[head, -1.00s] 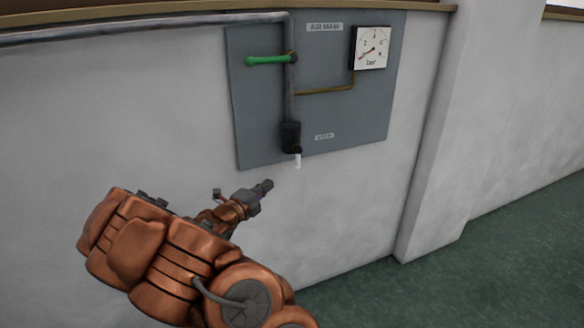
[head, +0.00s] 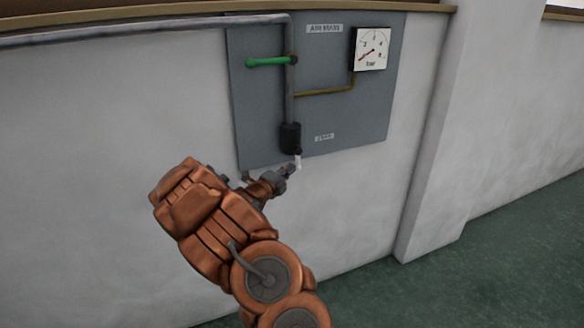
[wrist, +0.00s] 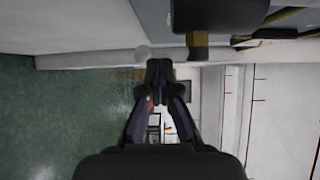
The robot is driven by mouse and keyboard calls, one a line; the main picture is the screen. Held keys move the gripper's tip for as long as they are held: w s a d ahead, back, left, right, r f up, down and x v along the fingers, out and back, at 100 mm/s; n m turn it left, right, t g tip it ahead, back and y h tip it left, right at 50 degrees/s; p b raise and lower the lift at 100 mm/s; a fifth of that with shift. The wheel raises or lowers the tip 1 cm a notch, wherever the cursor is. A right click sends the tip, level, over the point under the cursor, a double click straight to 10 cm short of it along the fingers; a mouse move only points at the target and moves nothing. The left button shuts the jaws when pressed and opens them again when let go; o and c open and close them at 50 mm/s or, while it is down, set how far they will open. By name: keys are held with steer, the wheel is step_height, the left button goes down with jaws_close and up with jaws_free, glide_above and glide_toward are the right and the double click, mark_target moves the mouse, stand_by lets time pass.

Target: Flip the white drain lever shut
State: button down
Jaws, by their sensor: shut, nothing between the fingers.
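The white drain lever (head: 298,161) hangs down, roughly upright, below the black drain body (head: 290,137) at the bottom of the grey panel. In the wrist view, the pale rounded lever (wrist: 155,53) lies just beyond the fingertips, with the black body (wrist: 220,14) above and to the right. My gripper (head: 290,169) is shut and empty, its tip at the lever's lower left side. In the wrist view, the closed fingertips (wrist: 160,68) overlap the lever's edge. I cannot tell whether they touch it.
The grey panel (head: 340,110) also carries a green handle (head: 268,61) pointing left, a metal pipe, a thin brass line and a white pressure gauge (head: 371,49). A wall pillar (head: 425,150) stands to the right. The green floor (head: 480,240) is clear there.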

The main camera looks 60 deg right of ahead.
steer(key=shift+d, duration=0.95)
